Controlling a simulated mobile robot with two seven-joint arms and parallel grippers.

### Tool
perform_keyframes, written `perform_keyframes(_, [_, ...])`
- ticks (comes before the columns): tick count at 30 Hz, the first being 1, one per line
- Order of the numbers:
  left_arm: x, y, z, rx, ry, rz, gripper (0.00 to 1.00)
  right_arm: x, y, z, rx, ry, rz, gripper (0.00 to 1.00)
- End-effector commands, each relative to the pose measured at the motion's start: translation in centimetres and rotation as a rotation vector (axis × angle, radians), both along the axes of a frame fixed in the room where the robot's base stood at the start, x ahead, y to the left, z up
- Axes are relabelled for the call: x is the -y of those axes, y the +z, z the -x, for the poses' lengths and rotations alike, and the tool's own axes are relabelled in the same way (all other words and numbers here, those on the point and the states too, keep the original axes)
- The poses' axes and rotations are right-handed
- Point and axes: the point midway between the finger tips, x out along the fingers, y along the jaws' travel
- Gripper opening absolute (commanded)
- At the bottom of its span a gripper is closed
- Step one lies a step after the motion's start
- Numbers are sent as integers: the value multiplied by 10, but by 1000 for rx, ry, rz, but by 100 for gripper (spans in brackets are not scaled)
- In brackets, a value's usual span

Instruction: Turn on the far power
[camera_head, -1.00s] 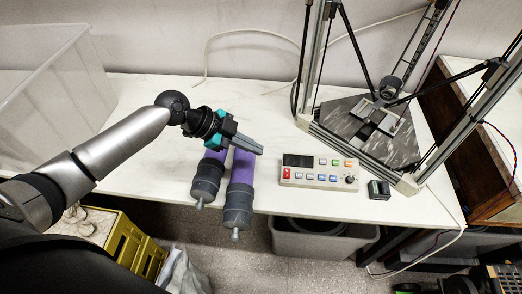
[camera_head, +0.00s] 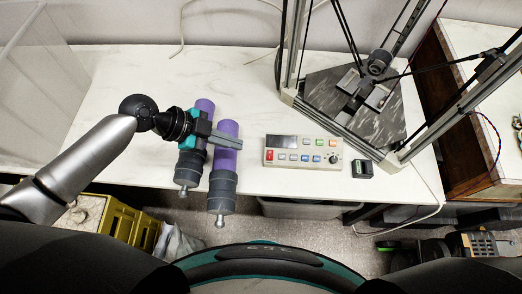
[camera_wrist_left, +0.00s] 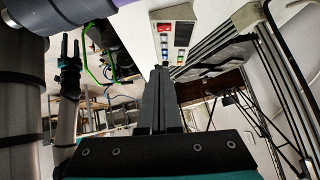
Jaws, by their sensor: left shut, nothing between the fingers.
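A pale control box (camera_head: 303,153) lies on the white table in the head view. It has a dark display, a red switch (camera_head: 269,155) at its left end, several coloured buttons and a black knob (camera_head: 333,159). The box also shows in the left wrist view (camera_wrist_left: 172,16), its red switch (camera_wrist_left: 163,27) beyond my fingers. My left gripper (camera_head: 240,147) is shut and empty, its tips just left of the box, apart from it, over the purple tubes. My right gripper (camera_wrist_left: 70,50) shows only in the left wrist view, fingers apart, away from the box.
Two purple tubes with grey ends (camera_head: 225,165) (camera_head: 193,155) lie at the table's front edge under my left gripper. A delta printer frame (camera_head: 330,110) stands right of the box. A clear bin (camera_head: 30,80) stands left.

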Motion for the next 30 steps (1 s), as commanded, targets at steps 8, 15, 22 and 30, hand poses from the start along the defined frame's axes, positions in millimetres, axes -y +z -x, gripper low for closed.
perform_keyframes(8, [13, -12, -3, -1, 2, 3, 0, -1, -1, -3, 3, 1, -1, 50])
perform_keyframes(15, [45, -43, -9, -2, 3, 4, 0, -2, -4, -9, 15, 1, -3, 50])
perform_keyframes(22, [72, -76, -16, -2, 4, 0, 0, -2, -10, -10, 17, 1, -4, 50])
perform_keyframes(30, [71, -104, -21, 0, 3, 0, 0, -3, -18, -10, 16, 0, -5, 50])
